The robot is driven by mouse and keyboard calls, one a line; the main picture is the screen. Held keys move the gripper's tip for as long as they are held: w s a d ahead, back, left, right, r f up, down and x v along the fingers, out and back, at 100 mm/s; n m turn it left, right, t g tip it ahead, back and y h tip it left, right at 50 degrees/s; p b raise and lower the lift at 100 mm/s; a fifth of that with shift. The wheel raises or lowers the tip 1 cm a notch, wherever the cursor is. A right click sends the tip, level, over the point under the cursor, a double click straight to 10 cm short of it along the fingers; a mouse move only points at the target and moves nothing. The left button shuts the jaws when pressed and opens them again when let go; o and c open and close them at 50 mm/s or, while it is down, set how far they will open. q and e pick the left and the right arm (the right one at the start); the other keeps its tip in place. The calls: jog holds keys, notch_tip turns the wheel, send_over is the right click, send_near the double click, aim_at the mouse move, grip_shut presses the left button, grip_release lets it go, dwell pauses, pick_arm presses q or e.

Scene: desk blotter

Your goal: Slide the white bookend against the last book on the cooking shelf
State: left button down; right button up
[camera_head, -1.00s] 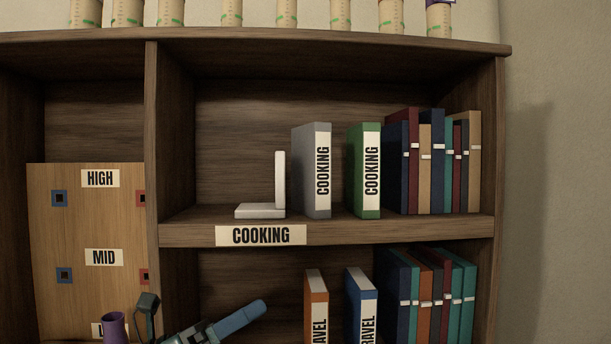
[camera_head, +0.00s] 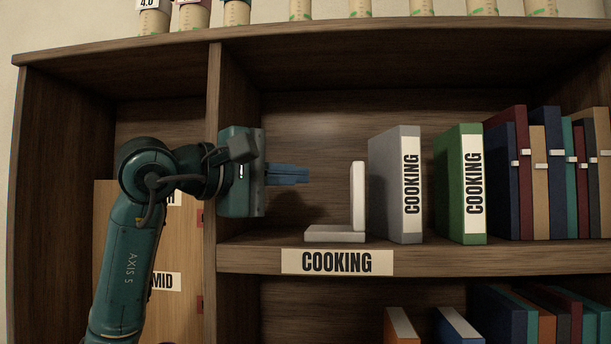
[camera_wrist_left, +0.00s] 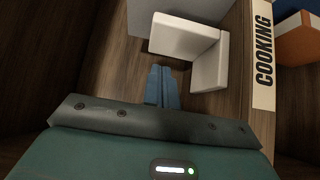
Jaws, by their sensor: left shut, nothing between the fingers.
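The white bookend (camera_head: 358,196) stands on the cooking shelf (camera_head: 450,259), its flat base pointing left and its upright plate beside the grey cooking book (camera_head: 395,190). Only a thin gap, if any, shows between plate and book. A green cooking book (camera_head: 460,185) stands apart, further right. My left gripper (camera_head: 306,174) is shut and empty, level with the upright plate and to its left, above the base. In the left wrist view the blue fingertips (camera_wrist_left: 162,70) point at the bookend (camera_wrist_left: 184,36), seemingly just short of it. My right gripper is not in view.
A vertical divider (camera_head: 212,190) stands left of the compartment, close by my left wrist. A COOKING label (camera_head: 326,262) is on the shelf edge. Several dark and coloured books (camera_head: 545,175) fill the right end. Shelf space left of the bookend is clear.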

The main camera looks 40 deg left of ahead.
pick_arm(q)
jog(key=p+x, duration=0.1)
jog(key=x, duration=0.5)
jog(key=shift+w+d, duration=0.1)
jog(key=shift+d, duration=0.05)
jog(key=shift+p+x, duration=0.4)
jog(key=shift+x, duration=0.4)
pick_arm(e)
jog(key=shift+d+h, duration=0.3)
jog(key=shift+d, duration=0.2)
